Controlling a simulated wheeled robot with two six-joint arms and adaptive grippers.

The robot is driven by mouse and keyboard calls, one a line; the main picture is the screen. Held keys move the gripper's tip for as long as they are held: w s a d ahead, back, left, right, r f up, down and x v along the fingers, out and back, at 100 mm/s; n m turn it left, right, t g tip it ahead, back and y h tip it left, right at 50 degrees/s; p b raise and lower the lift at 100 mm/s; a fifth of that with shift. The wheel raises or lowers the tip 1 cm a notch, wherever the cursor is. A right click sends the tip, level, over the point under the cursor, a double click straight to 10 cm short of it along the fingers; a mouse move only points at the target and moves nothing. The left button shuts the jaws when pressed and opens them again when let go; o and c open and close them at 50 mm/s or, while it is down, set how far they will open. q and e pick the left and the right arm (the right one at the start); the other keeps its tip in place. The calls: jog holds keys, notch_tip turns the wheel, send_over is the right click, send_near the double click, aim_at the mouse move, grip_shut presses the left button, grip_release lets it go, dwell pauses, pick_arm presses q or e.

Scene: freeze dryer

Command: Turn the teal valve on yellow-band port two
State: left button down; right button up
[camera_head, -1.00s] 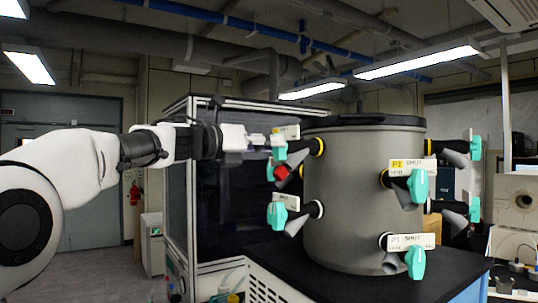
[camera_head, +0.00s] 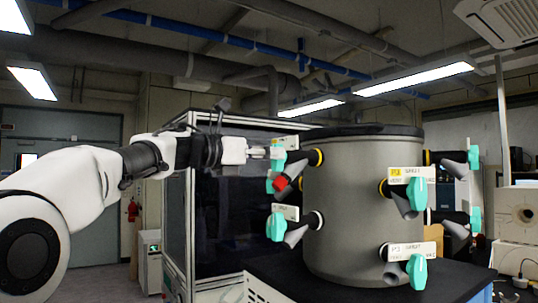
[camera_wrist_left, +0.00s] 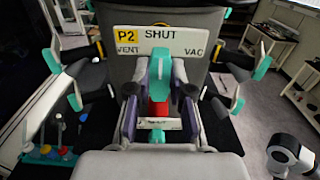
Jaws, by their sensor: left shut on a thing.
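The port two sign (camera_wrist_left: 160,42) reads P2, with a yellow patch, SHUT, VENT and VAC in the left wrist view. Its teal valve handle (camera_wrist_left: 158,70) stands upright below the sign. My left gripper (camera_wrist_left: 159,92) is shut on this handle, with one finger on each side. A red part (camera_wrist_left: 158,107) shows low between the fingers. In the head view my left gripper (camera_head: 272,153) reaches the teal handle (camera_head: 278,162) on the drum's left side, and partly hides it. My right gripper is not identifiable in either view.
The grey drum (camera_head: 362,205) stands on a black-topped bench (camera_head: 290,275). A dark glass cabinet (camera_head: 232,215) stands behind my left arm.

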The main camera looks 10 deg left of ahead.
pick_arm(q)
jog(key=c, duration=1)
grip_release()
jog(key=shift+w+d+f, duration=0.1)
jog(key=shift+f, duration=0.2)
jog(key=shift+c, duration=0.2)
jog(key=shift+r, duration=0.1)
jog(key=v, duration=1.1)
jog(key=shift+s+a, duration=0.25)
jog(key=shift+a, duration=0.05)
